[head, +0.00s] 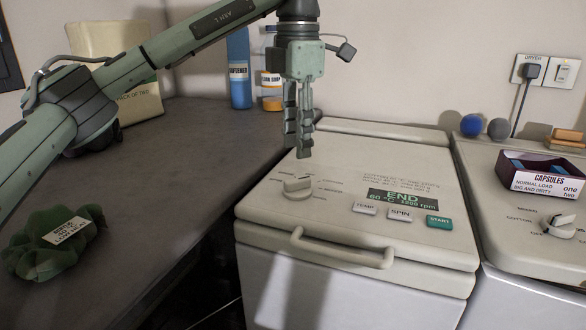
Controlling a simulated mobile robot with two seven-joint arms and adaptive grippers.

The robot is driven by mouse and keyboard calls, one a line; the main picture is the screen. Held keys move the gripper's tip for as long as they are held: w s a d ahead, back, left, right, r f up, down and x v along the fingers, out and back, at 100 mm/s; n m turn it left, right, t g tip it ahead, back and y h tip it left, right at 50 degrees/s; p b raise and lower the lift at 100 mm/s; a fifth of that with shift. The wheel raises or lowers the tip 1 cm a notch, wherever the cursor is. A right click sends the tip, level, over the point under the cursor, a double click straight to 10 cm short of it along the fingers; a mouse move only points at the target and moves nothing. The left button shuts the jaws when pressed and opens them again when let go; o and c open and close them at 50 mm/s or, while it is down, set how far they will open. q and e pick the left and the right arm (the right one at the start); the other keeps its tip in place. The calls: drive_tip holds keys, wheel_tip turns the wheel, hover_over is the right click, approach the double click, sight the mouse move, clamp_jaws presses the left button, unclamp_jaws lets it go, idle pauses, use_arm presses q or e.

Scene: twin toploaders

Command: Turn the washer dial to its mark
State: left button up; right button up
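The washer (262,225) is a cream toploader in the middle of the head view. Its dial (297,187) is a pale raised knob at the left of the lid panel, with small print around it that I cannot read. The washer display (402,199) reads END, with a line about 60 °C and 1200 rpm below. My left gripper (298,149) points down above the lid, over the area behind the dial. Its fingertips look apart with nothing between them, and it does not touch the dial. My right gripper is out of view.
TEMP, SPIN and green START (439,222) buttons sit right of the dial; a lid handle (342,251) is in front. A second toploader with a dial (559,226) and a capsules box (541,176) stands right. A dark counter (180,150) lies left.

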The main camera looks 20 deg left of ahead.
sight(297, 179)
use_arm(q)
wheel_tip(297, 179, down, 7)
drive_tip(key=shift+r, duration=0.1)
idle(0.3)
clamp_jaws()
